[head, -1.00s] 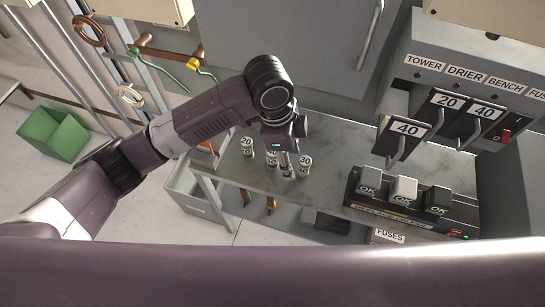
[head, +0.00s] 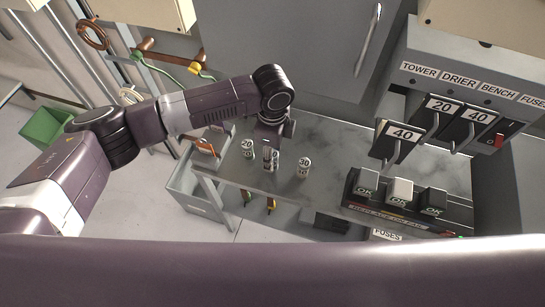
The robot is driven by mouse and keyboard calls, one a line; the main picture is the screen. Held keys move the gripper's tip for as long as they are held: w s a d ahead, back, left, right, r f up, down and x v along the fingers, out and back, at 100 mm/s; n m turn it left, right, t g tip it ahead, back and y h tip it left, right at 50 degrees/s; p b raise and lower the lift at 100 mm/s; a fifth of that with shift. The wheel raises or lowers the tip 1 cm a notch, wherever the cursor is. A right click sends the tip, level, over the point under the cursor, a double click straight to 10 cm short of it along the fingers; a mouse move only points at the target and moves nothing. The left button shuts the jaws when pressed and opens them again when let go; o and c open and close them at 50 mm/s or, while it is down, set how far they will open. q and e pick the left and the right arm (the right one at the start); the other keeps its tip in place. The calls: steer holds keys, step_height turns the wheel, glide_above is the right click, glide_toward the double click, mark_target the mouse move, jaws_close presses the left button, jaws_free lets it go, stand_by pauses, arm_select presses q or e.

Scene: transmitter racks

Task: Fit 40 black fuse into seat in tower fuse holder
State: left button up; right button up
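My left gripper (head: 270,157) points down over the middle of the counter, at the middle fuse (head: 271,165). It hides much of that fuse, and I cannot tell whether its fingers touch it or how far apart they are. The middle fuse's number is partly covered. A white-topped fuse marked 20 (head: 247,148) stands to the left and one marked 30 (head: 303,167) to the right. The tower fuse holder (head: 397,141), dark with a white 40 label and a handle, sits lower and further out than its neighbours, below the TOWER label. Its seat is not visible. My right gripper is out of view.
Holders marked 20 (head: 441,112) and 40 (head: 475,122) sit in the grey panel (head: 455,60). A black unit (head: 410,216) with three OK-marked blocks stands at the counter's right. The grey marble counter (head: 340,150) is clear between fuses and unit.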

arm_select(q)
steer(key=shift+f, duration=0.2)
jaws_close()
steer(key=shift+r, duration=0.2)
